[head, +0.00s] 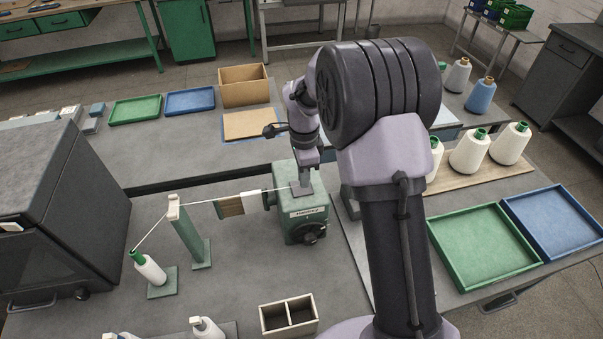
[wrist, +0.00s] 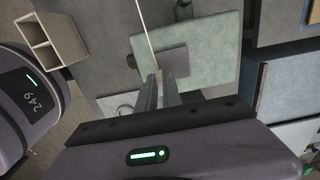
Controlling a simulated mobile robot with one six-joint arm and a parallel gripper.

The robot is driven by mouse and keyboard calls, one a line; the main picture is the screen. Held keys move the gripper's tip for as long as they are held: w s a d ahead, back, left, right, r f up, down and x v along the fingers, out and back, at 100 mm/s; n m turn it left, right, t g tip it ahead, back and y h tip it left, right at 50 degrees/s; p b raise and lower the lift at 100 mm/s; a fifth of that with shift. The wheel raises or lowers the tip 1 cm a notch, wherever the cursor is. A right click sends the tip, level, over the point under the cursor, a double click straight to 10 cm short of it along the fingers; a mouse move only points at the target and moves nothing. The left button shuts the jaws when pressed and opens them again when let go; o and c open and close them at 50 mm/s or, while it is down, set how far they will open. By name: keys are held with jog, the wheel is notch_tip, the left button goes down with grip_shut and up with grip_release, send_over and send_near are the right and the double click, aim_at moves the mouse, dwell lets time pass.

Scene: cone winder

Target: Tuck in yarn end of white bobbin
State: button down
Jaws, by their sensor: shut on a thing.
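A white bobbin (head: 150,268) with a green top leans on a small stand at the left in the head view. White yarn (head: 232,196) rises from it over a guide post (head: 188,232) and runs right to my gripper (head: 301,187). The green winder (head: 305,217) stands under my gripper, with a tan and white piece (head: 251,203) on its left side. In the wrist view the yarn (wrist: 147,36) comes down to the fingertips (wrist: 159,78), which are shut on its end over the winder (wrist: 215,62). The exact pinch point is too small to make out.
White cones (head: 469,151) stand on a board at the right, partly behind my arm. A green tray (head: 484,247) and a blue tray (head: 555,222) lie at the right. A divided wooden box (head: 288,315) sits at the front. A dark cabinet (head: 65,215) stands at the left.

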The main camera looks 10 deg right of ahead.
jog(key=s+r+p, duration=0.1)
jog(key=s+r, duration=0.3)
jog(key=s, duration=0.9)
jog(key=shift+s+p, duration=0.25)
jog(key=shift+p, duration=0.05)
jog(key=shift+r, duration=0.1)
